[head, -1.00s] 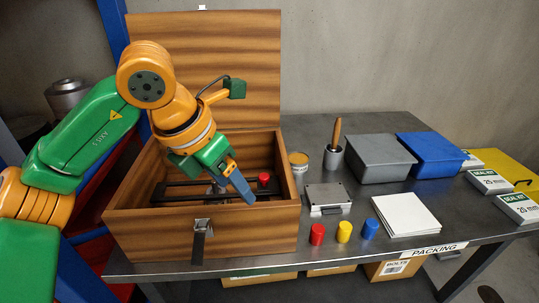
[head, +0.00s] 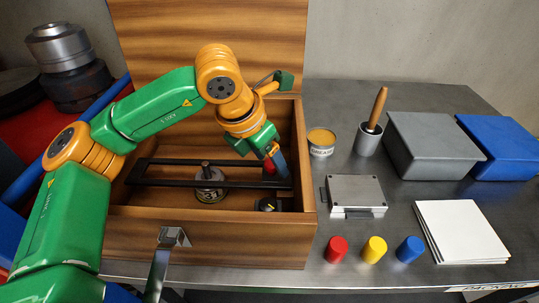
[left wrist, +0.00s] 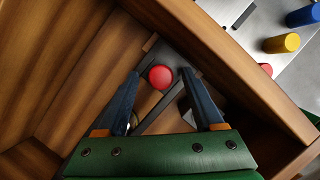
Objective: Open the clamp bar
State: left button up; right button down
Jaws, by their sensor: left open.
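The black clamp bar (head: 160,183) lies across the inside of the open wooden box (head: 230,240). A red knob (head: 269,168) is at its right end and also shows in the left wrist view (left wrist: 160,77). My left gripper (head: 277,168) is open in the right part of the box, close to the knob. In the left wrist view its two fingertips (left wrist: 160,74) lie on either side of the knob; I cannot tell whether they touch it. A metal rotor part with an upright stud (head: 207,187) is under the bar. My right gripper is not in view.
The box's lid (head: 200,30) stands open behind my arm, and a latch (head: 172,238) hangs at the front. Right of the box are a grease tin (head: 321,143), a metal plate block (head: 355,192), a grey bin (head: 433,146) and red, yellow and blue cylinders (head: 374,250).

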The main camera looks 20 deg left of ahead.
pick_arm(q)
jog(key=shift+s, duration=0.15)
jog(key=c, duration=0.4)
grip_shut()
jog(key=shift+r, duration=0.1)
dwell(0.8)
